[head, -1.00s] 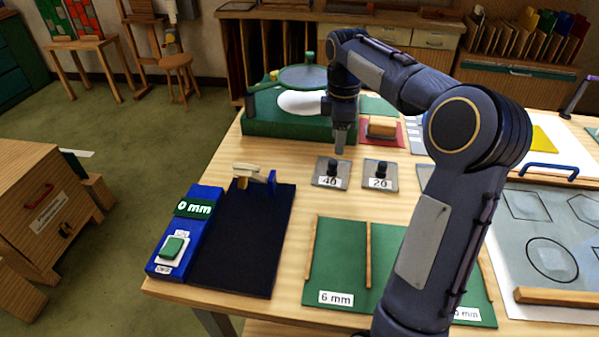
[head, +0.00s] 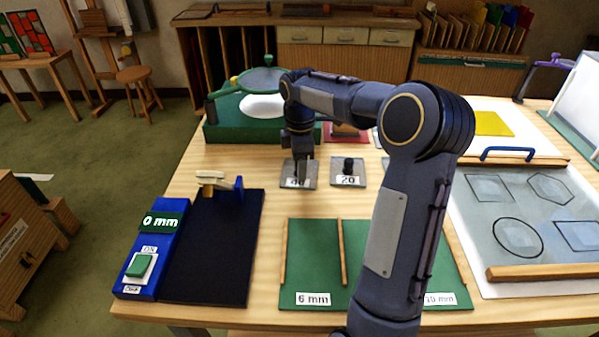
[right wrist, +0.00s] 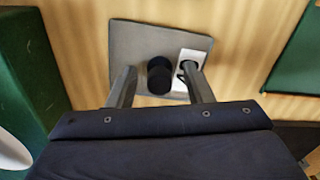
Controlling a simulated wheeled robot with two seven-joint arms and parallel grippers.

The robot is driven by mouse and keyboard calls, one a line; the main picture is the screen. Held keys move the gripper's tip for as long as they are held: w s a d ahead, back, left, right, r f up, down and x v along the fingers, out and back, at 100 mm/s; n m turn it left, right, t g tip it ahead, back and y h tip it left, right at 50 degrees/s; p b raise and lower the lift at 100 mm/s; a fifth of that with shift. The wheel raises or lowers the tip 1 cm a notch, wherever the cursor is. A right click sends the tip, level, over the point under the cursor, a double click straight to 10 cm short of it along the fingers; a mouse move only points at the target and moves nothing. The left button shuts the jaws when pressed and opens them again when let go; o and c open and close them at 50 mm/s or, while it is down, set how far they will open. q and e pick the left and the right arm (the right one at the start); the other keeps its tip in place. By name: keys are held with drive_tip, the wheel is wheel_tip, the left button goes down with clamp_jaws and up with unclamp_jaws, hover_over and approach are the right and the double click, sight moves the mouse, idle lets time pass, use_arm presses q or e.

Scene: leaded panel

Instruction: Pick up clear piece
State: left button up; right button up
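A pale, grey-blue see-through sheet (head: 548,205) lies at the right of the table, over outlines of shapes; I cannot tell whether it is the clear piece. My right gripper (head: 301,175) is over the grey plate labelled 40 (head: 288,183), well left of that sheet. In the right wrist view, the gripper (right wrist: 160,80) is open, with its fingers on either side of the plate's black knob (right wrist: 159,72). The fingers look apart from the knob. The head view hides that knob behind the gripper. My left gripper is not in view.
A second plate labelled 20 (head: 348,179) with a black knob stands just right. A green board with wooden strips (head: 312,255) lies in front. A blue device reading 0 mm (head: 150,255) and a dark pad (head: 215,265) lie left. A green-based stand (head: 225,130) is behind.

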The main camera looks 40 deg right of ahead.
drive_tip(key=c, duration=0.8)
